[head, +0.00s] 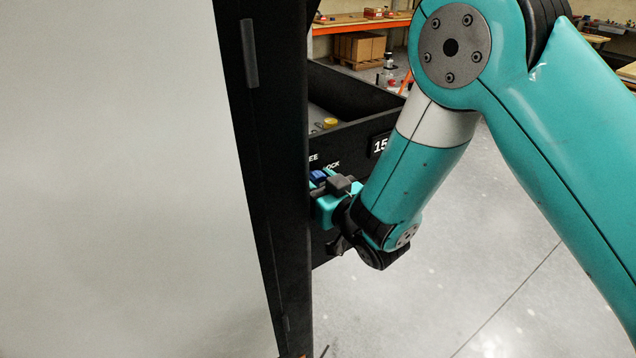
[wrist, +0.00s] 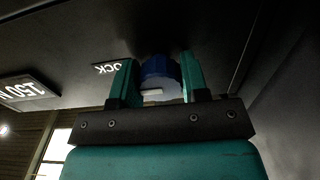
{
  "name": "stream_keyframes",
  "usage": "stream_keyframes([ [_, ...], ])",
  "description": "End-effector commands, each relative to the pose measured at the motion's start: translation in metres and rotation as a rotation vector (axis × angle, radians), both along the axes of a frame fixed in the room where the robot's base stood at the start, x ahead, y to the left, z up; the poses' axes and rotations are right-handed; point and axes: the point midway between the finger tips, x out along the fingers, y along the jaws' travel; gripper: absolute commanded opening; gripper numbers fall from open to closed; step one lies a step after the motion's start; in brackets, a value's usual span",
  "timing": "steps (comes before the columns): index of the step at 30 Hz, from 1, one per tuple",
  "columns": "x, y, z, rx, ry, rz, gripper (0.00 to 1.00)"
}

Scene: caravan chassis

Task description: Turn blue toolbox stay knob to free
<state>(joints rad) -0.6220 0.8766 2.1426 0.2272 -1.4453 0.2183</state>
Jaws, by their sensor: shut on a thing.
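The blue stay knob (wrist: 157,72) sits between the two teal fingers of my gripper (wrist: 157,82) in the wrist view. A pale pointer mark shows on the knob's near side. The fingers are shut on the knob. In the head view my gripper (head: 325,195) is against the black toolbox panel (head: 350,140), and a bit of the blue knob (head: 318,176) shows. White lettering on the panel reads partly "EE" and "LOCK" above the knob. In the wrist view only "OCK" (wrist: 107,68) shows, left of the knob. Most of the knob is hidden in the head view.
A large grey panel with a black frame (head: 285,180) stands close on the left of my gripper. A "15" plate (head: 380,145) is on the box front. An open black box interior with a yellow item (head: 330,122) lies behind. The floor to the right is clear.

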Motion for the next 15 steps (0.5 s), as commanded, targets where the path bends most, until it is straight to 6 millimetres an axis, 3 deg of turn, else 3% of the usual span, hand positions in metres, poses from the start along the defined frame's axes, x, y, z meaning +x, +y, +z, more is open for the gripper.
stream_keyframes([
  [15, 0.0, -0.0003, -0.0013, -0.241, -0.163, 0.001, 0.18],
])
